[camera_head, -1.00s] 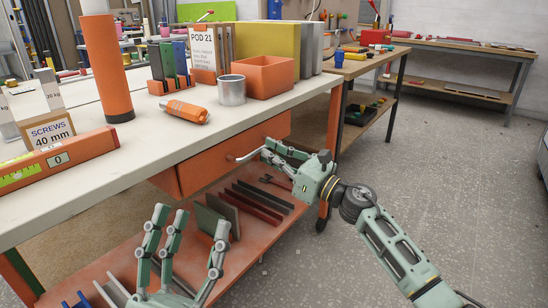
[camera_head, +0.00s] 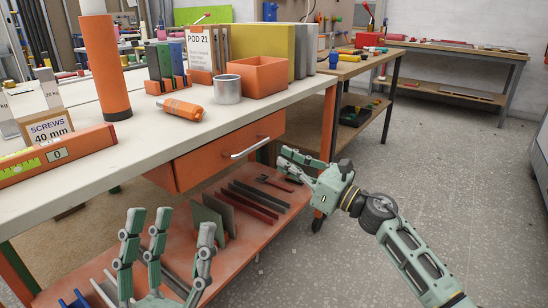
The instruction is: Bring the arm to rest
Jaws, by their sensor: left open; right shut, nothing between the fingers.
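My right gripper (camera_head: 286,158) is shut and empty. It is in front of the workbench, just right of the metal handle (camera_head: 250,148) of the orange drawer (camera_head: 215,160), with a small gap between them. My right arm reaches in from the lower right. My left gripper (camera_head: 168,226) is open and empty at the lower left, its fingers pointing up in front of the lower shelf. The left arm behind it is out of view.
The white workbench top (camera_head: 150,145) holds an orange tube (camera_head: 105,70), a metal cup (camera_head: 227,90), an orange box (camera_head: 257,78) and an orange level (camera_head: 55,155). The orange lower shelf (camera_head: 180,250) holds several plates. Grey floor (camera_head: 450,180) is clear at right.

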